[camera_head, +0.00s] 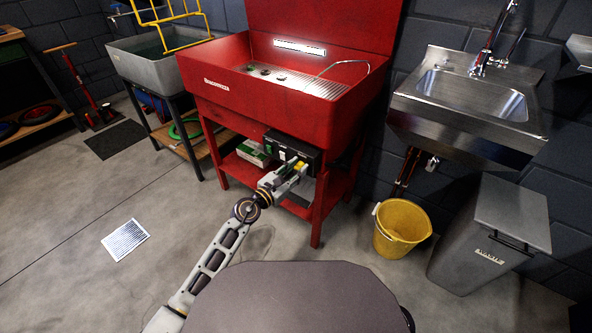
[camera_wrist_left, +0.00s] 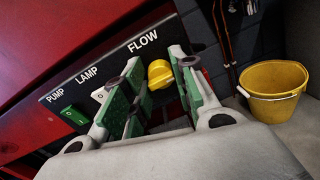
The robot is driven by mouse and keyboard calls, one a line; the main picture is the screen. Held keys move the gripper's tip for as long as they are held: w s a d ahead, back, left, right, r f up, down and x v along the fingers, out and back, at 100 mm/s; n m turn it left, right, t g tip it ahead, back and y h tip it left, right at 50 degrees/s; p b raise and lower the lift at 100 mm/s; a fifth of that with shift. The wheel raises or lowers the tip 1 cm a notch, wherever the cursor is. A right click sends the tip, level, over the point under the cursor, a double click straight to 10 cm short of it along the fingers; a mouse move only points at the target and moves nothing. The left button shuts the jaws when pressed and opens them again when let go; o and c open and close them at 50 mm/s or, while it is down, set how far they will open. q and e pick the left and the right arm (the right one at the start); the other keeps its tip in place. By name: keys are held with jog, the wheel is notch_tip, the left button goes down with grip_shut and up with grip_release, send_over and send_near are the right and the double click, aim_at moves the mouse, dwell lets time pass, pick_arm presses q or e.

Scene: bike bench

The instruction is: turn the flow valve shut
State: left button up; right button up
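The flow valve is a yellow knob (camera_wrist_left: 160,74) under the word FLOW on a black control panel (camera_wrist_left: 112,62). My left gripper (camera_wrist_left: 156,88) is open, with its green-padded fingers on either side of the knob in the left wrist view. A gap shows between the knob and each finger, and I cannot tell how deep the knob sits between them. In the head view my left gripper (camera_head: 291,176) is at the front of the dark panel box (camera_head: 293,149) under the red wash station. My right gripper is not in view.
A green PUMP switch (camera_wrist_left: 73,116) and a pale LAMP switch (camera_wrist_left: 99,95) sit left of the knob. The red wash station (camera_head: 230,98) overhangs the panel. A yellow bucket (camera_head: 402,228) and a grey bin (camera_head: 490,235) stand to the right. The floor at left is mostly clear.

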pick_arm(q)
jog(key=c, duration=0.4)
